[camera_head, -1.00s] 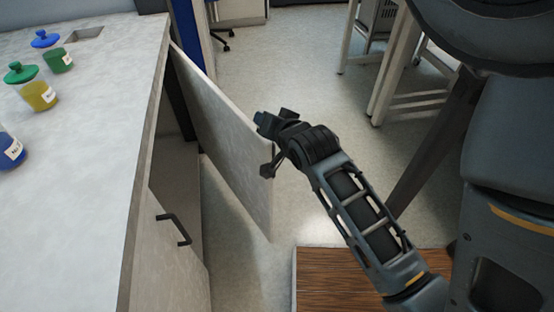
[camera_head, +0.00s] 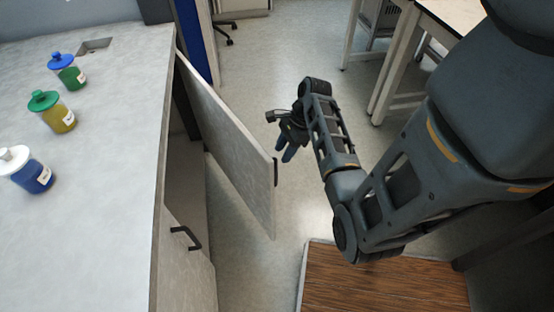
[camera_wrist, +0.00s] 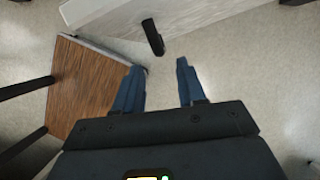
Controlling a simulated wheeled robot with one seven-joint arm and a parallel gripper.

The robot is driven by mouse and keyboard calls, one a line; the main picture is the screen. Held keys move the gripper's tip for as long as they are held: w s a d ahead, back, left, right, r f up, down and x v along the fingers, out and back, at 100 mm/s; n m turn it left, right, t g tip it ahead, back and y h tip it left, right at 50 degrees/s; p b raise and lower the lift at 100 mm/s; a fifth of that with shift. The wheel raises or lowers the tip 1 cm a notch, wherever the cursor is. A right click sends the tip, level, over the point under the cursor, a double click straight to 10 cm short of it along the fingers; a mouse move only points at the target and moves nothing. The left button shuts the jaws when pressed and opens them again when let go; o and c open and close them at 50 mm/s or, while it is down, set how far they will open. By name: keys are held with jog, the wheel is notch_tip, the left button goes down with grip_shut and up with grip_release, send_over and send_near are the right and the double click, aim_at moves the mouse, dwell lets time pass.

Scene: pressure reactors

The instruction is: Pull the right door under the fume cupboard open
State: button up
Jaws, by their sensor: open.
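The right door (camera_head: 232,150) under the fume cupboard stands wide open, swung out from the cabinet front into the aisle. Its dark bar handle (camera_head: 276,172) is near the door's free edge. My gripper (camera_head: 287,158) is beside that edge, just to the right of the handle, open and empty. In the wrist view, the handle (camera_wrist: 153,38) and the door's pale face (camera_wrist: 190,14) lie beyond my open fingertips (camera_wrist: 158,65), apart from them. The other door (camera_head: 185,255), nearer in the head view, appears shut, with its own handle (camera_head: 187,237).
The worktop (camera_head: 110,170) at left carries bottles with blue, green and white caps. A brown wood-topped piece (camera_head: 385,285) is at the lower right, below my arm. A white-legged table (camera_head: 400,75) stands at the back right.

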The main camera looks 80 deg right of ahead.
jog(key=shift+b+x, duration=0.3)
jog(key=shift+x, duration=3.45)
jog(key=shift+w, duration=0.15)
jog(key=shift+c, duration=0.2)
grip_shut()
